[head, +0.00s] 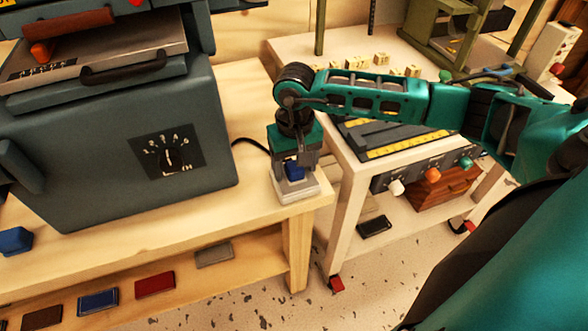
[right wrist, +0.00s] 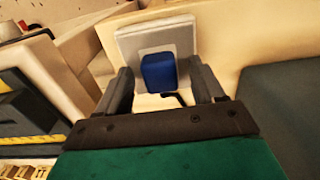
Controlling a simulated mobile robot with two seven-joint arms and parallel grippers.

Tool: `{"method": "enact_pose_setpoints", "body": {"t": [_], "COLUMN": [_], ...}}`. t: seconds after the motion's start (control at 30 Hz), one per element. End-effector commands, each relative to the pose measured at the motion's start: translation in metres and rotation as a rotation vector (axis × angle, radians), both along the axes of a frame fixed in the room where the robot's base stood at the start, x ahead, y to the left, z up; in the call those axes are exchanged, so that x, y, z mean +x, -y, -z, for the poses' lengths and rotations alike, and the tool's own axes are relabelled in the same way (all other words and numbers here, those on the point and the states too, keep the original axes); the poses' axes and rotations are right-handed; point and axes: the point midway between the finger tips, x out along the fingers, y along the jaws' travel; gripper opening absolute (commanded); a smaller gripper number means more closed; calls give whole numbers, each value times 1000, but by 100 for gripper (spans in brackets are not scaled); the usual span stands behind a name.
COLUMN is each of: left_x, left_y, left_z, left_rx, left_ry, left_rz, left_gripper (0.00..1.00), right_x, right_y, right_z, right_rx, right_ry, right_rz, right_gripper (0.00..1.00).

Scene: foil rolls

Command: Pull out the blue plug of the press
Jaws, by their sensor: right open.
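The blue plug (head: 294,171) sits on a white socket block (head: 297,190) at the right front corner of the wooden workbench, beside the grey-green press (head: 100,140). A black cord (head: 250,143) runs from the press toward the plug. My right gripper (head: 292,175) points down over the plug. In the right wrist view the blue plug (right wrist: 158,72) lies between the two open fingers (right wrist: 160,85), with a gap on both sides, in front of the pale socket plate (right wrist: 155,40). Part of the plug is hidden by the gripper in the head view. My left gripper is not in view.
A dial (head: 168,152) is on the press front. To the right stands a white cart (head: 345,170) with a yellow ruler, close beneath my right arm. Small coloured foil packs (head: 155,285) lie on the shelf below the bench. A blue object (head: 15,240) lies at the bench's left.

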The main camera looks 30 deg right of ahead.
Motion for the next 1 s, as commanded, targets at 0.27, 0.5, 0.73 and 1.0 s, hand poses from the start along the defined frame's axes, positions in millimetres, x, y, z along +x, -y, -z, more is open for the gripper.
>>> {"method": "enact_pose_setpoints", "body": {"t": [0.27,0.5,0.73,1.0], "left_x": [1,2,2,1], "left_y": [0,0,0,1], "left_z": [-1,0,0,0], "left_rx": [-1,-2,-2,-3], "left_ry": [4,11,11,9], "left_rz": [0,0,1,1], "left_gripper": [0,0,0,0], "right_x": [0,0,0,0], "right_y": [0,0,0,0], "right_z": [0,1,0,0], "right_rx": [1,0,0,1], "right_ry": [0,0,-1,-1], "right_rz": [0,0,0,0], "right_gripper": [68,68,68,44]}}
